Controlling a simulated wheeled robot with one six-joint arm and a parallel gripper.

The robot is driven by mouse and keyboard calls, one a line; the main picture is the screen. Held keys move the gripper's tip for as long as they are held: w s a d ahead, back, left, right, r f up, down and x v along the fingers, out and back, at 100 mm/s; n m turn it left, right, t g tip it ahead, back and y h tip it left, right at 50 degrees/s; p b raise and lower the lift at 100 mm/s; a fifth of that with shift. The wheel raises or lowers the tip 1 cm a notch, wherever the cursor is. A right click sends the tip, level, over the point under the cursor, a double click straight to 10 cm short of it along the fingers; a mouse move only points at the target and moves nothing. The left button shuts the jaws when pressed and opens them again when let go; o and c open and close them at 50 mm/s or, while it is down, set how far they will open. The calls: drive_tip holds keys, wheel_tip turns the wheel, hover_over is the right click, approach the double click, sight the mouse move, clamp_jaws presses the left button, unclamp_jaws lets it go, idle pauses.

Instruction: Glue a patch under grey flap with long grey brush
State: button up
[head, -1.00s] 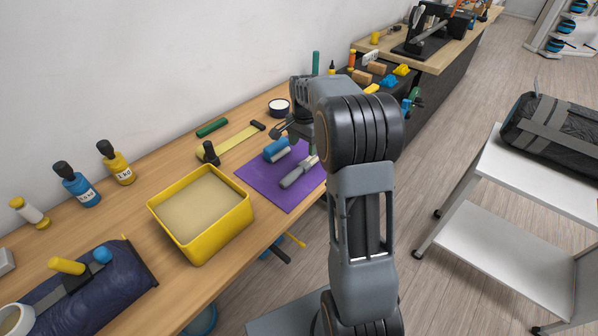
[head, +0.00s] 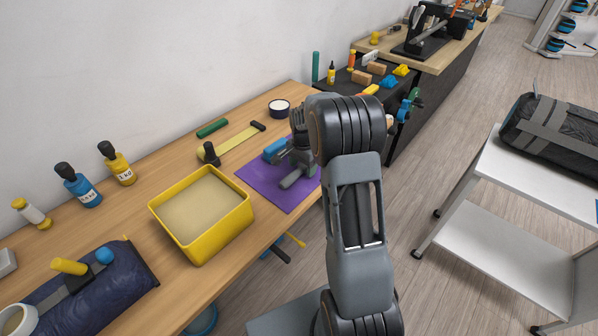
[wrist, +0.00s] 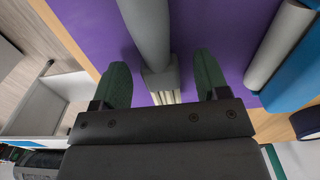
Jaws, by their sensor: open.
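A grey brush (head: 291,180) lies on the purple mat (head: 262,190) on the workbench. In the wrist view its thick grey handle (wrist: 146,30) points away, with pale bristles towards my palm. My gripper (wrist: 163,80) is open, with one green-tipped finger on each side of the brush's ferrule and bristle end; I cannot tell whether they touch. In the head view my gripper (head: 290,163) is low over the mat and hides part of the brush. A black bag (head: 565,125) with grey strips lies on the white trolley; I cannot tell which part is the grey flap.
A blue object (head: 274,149) and a pale grey cylinder (wrist: 281,45) lie beside the brush. A yellow tray (head: 205,243), bottles, a dark blue roll (head: 92,292) and a round tin (head: 279,107) stand along the bench. Open floor lies between bench and trolley (head: 520,175).

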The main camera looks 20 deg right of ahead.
sight(303, 166)
drive_tip(key=shift+c, duration=0.4)
drive_tip(key=c, duration=0.9)
drive_tip(key=shift+r, duration=0.15)
drive_tip(key=shift+c, duration=0.2)
drive_tip(key=shift+r, duration=0.25)
wheel_tip(303, 166, up, 2)
drive_tip(key=shift+r, duration=0.1)
drive_tip(key=s+a+r+b, duration=0.1)
drive_tip(key=s+r+b, duration=0.1)
drive_tip(key=s+r, duration=0.8)
drive_tip(key=s, duration=0.4)
drive_tip(key=shift+a, duration=0.2)
